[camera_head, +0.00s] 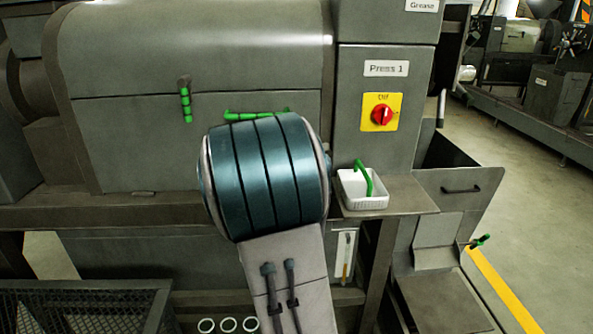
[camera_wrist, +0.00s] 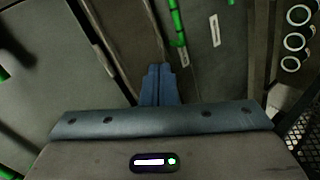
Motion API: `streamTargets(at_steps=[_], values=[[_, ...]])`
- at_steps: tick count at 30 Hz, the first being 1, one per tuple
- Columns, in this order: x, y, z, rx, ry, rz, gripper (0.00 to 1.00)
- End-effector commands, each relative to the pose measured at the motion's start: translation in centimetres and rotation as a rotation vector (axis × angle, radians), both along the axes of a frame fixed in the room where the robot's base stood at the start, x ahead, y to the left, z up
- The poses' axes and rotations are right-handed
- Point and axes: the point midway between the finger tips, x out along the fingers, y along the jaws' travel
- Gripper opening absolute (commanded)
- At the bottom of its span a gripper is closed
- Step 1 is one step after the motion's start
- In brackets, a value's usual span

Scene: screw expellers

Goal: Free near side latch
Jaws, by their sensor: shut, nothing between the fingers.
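The press has a grey housing panel (camera_head: 130,135) with two green-gripped latch handles in the head view. One handle (camera_head: 186,101) hangs upright at the left; the other (camera_head: 257,114) lies level, partly behind my arm. I cannot tell which is the near side latch. My gripper is hidden behind my arm in the head view. In the wrist view my gripper (camera_wrist: 160,84) is shut and empty, its blue fingers close together in front of grey panels. A green handle (camera_wrist: 177,28) shows beyond and above the fingertips, apart from them in the picture.
A white tray (camera_head: 363,203) with a green-handled item stands on the side shelf. A red knob (camera_head: 382,114) on a yellow plate is above it. A mesh basket (camera_head: 80,310) is at lower left. Several pale rings (camera_wrist: 296,42) show at right in the wrist view.

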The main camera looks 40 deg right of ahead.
Motion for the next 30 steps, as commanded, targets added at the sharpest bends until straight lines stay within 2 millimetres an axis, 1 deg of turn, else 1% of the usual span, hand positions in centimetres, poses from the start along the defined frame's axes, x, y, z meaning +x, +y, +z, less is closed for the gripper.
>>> streamTargets(at_steps=[1, 3, 5, 6, 8, 9, 11, 12, 15, 18, 21, 25, 30], values=[[0.2, -1.9, -0.9, -0.124, 0.011, 0.009, 0.0], [0.4, -4.5, -1.0, -0.32, 0.025, 0.03, 0.0], [0.3, -6.5, -0.9, -0.496, 0.047, 0.044, 0.0], [0.3, -7.6, -0.8, -0.618, 0.067, 0.054, 0.0], [0.1, -9.1, -0.3, -0.805, 0.102, 0.068, 0.0], [-0.1, -9.9, 0.1, -0.932, 0.13, 0.074, 0.0], [-0.4, -10.8, 0.8, -1.12, 0.175, 0.087, 0.0], [-0.6, -11.2, 1.2, -1.243, 0.207, 0.093, 0.0], [-0.9, -11.4, 2.4, -1.518, 0.279, 0.105, 0.0], [-1.2, -11.0, 3.3, -1.735, 0.334, 0.109, 0.0], [-1.3, -10.6, 3.9, -1.878, 0.369, 0.107, 0.0], [-1.5, -10.2, 4.3, -1.962, 0.39, 0.104, 0.0], [-1.5, -10.1, 4.4, -1.972, 0.392, 0.103, 0.0]])
